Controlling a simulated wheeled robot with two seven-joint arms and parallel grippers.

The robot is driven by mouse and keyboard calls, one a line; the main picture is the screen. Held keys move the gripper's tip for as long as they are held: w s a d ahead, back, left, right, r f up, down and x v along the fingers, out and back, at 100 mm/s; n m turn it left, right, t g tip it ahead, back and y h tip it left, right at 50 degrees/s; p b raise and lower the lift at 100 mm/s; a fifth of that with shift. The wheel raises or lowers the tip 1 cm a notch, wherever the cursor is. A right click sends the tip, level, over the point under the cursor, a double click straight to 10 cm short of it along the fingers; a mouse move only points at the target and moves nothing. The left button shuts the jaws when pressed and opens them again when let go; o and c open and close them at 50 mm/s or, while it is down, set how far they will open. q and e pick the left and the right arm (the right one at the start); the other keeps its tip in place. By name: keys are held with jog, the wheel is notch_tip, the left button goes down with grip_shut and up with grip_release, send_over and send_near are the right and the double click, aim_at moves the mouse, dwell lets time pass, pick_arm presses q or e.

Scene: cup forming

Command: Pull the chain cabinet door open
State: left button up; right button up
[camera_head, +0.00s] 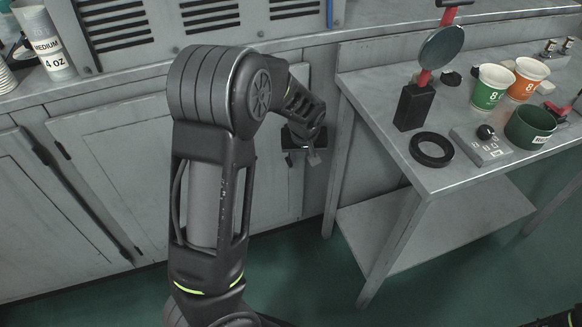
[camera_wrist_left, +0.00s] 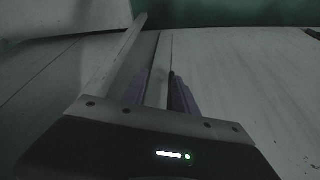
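Grey cabinet doors line the front under the counter. A panelled door (camera_head: 128,165) is partly hidden behind my left arm, and a narrower strip of front shows beyond the arm. No label shows which door is the chain cabinet door. My left gripper (camera_head: 303,150) is low against the cabinet front, just left of the side table. In the left wrist view its two fingers (camera_wrist_left: 160,92) point at the pale front, beside a vertical seam. A pale strip shows between the fingers; I cannot tell whether they grip it. My right gripper is not in view.
A steel side table (camera_head: 460,180) stands close to the right of my left gripper, with cups, a black ring (camera_head: 431,150) and a small control box (camera_head: 481,146) on it. The counter above holds a vented machine (camera_head: 200,25). Green floor (camera_head: 300,285) is clear in front.

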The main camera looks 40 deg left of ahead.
aim_at(291, 164)
pick_arm(q)
jog(key=shift+n+y, duration=0.5)
jog(key=shift+n, duration=0.1)
jog(key=a+r, duration=0.3)
jog(key=a, duration=0.1)
jog(key=shift+w+r, duration=0.15)
jog(key=shift+w, duration=0.1)
jog(key=b+x, duration=0.1)
jog(key=x, duration=0.7)
jog(key=shift+d, duration=0.1)
jog(key=shift+c, duration=0.5)
grip_shut()
